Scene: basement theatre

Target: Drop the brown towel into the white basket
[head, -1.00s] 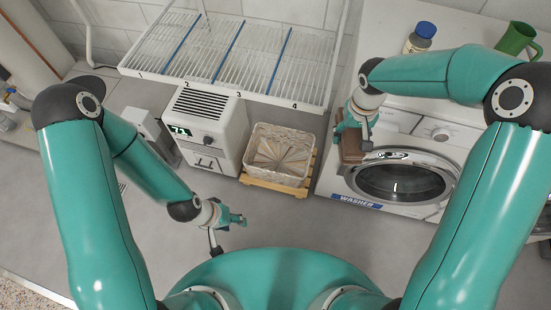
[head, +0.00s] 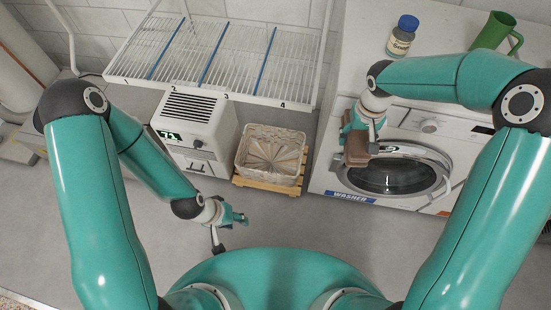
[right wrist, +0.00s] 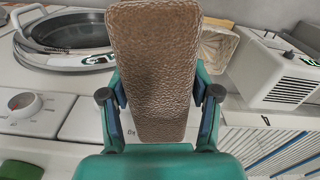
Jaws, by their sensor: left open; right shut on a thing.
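The brown towel (head: 357,148) is a folded, textured piece held by my right gripper (head: 362,128) in front of the washer. In the right wrist view the towel (right wrist: 152,75) stands between the two fingers of the right gripper (right wrist: 160,105), which are shut on it. The white basket (head: 272,138) sits on the floor left of the washer, with a pale, creased inside. The towel is to the right of the basket and apart from it. Part of the basket (right wrist: 216,45) shows behind the towel in the right wrist view. My left gripper (head: 236,218) is open and empty above the floor.
The basket stands on a wooden pallet (head: 266,185). A white dehumidifier (head: 196,128) stands to its left, under a numbered wire rack (head: 215,55). The washer (head: 395,175) is at right, with a blue-capped bottle (head: 402,37) and green mug (head: 494,32) on top. The front floor is clear.

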